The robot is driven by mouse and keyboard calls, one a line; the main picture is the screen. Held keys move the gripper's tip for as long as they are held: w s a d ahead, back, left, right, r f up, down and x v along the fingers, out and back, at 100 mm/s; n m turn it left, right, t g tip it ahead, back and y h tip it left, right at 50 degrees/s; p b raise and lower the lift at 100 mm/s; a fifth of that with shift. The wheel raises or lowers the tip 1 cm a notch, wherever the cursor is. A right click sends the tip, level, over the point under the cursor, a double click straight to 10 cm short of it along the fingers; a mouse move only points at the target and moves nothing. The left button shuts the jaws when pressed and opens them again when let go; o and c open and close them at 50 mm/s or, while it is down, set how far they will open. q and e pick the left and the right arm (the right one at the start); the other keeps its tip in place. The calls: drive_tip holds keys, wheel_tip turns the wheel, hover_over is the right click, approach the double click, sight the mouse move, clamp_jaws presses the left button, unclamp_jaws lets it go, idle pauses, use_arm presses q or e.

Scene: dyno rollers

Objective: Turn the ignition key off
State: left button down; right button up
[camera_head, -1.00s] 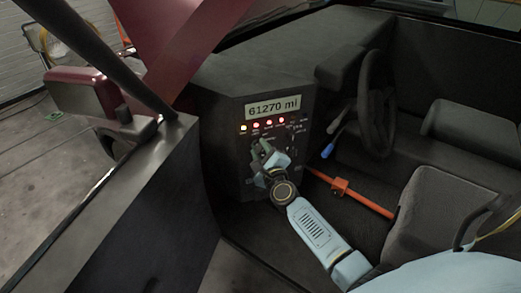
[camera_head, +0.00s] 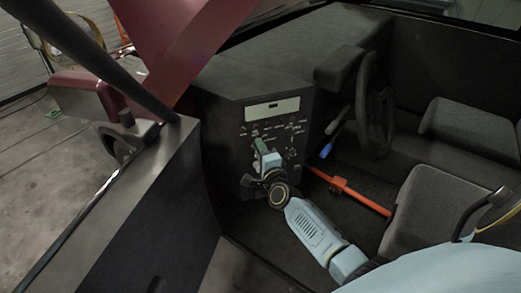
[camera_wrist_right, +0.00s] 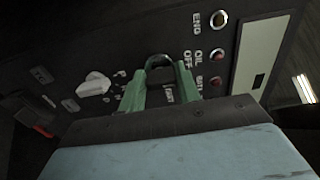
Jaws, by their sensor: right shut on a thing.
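The ignition key (camera_wrist_right: 160,64) shows in the right wrist view as a dark rounded head on the black instrument panel. The green fingers of my right gripper (camera_wrist_right: 160,84) are on either side of it, shut on it. In the head view my right gripper (camera_head: 260,155) is at the front of the panel (camera_head: 228,135), and the key is hidden there. The panel's display (camera_head: 272,109) shows only a short dash, and the warning lamps under it are dark. My left gripper is not in view.
A white knob (camera_wrist_right: 95,84) is left of the key in the wrist view. A steering wheel (camera_head: 385,125), blue-tipped lever (camera_head: 326,150), orange bar (camera_head: 360,195) and seat (camera_head: 432,200) are to the right. The dark door (camera_head: 130,215) is at the left.

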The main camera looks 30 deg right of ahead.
drive_tip(key=shift+w+d+r, duration=0.1)
drive_tip(key=shift+d+r, duration=0.05)
drive_tip(key=shift+r, duration=0.25)
drive_tip(key=o, duration=0.7)
drive_tip(key=shift+o, duration=1)
drive_tip(key=shift+f, duration=0.15)
drive_tip(key=p+v, duration=0.1)
drive_tip(key=v, duration=1.2)
drive_tip(key=shift+s, duration=0.25)
